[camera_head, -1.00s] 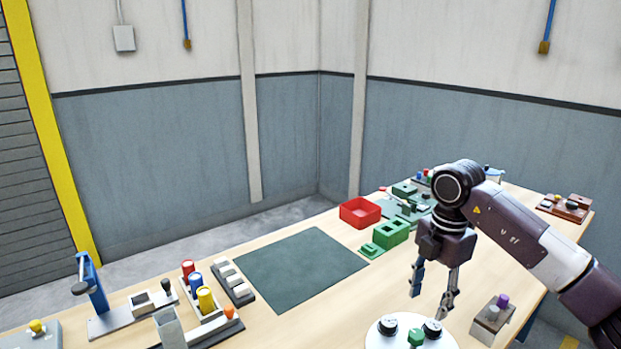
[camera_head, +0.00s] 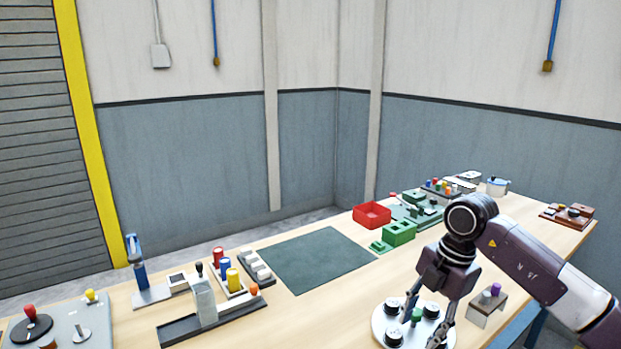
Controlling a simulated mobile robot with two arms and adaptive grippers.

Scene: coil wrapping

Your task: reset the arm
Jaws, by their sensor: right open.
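My right gripper (camera_head: 432,312) is open and empty. Its arm comes in from the right, and its fingers point down over or close to a white round plate (camera_head: 381,318) with several black-and-white knobs and a green piece in the middle. Whether the fingers touch anything there I cannot tell. My left gripper is not in view.
A dark green mat (camera_head: 318,258) lies bare mid-table. Behind it are a red bin (camera_head: 372,214) and green blocks (camera_head: 399,233). Coloured spools (camera_head: 233,280) and a grey stand (camera_head: 203,298) are at left. A small block with a purple knob (camera_head: 487,306) stands right of the gripper.

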